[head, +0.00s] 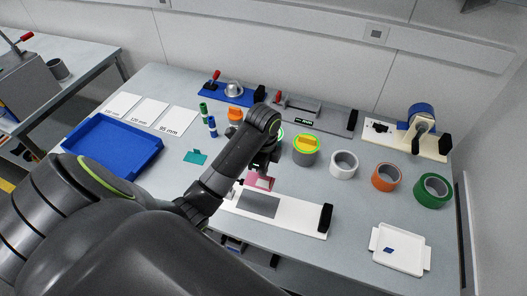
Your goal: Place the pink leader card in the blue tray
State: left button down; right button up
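The pink leader card (262,181) is near the middle of the table, at the back edge of a white board, with a pale patch on it. My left gripper (262,167) is directly over the card, pointing down. Its fingers are small, dark and partly hidden by my arm, so I cannot tell whether they are apart from the card or closed on it. The blue tray (70,154) lies at the left of the table and looks empty. My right gripper is not in view.
The white board (300,220) has a grey rectangle and a black end block. Tape rolls (385,177) stand at right, beyond a white tray (397,262). Fixtures line the back.

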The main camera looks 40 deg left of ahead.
aim_at(103, 153)
jog(key=j+u, duration=0.1)
jog(key=j, duration=0.35)
jog(key=j+u, duration=0.15)
jog(key=j, duration=0.3)
jog(key=i+j+u, duration=0.1)
jog(key=j, duration=0.35)
jog(key=i+j+u, duration=0.15)
jog(key=j, duration=0.3)
jog(key=j+u, duration=0.1)
jog(key=j, duration=0.35)
jog(key=i, duration=0.05)
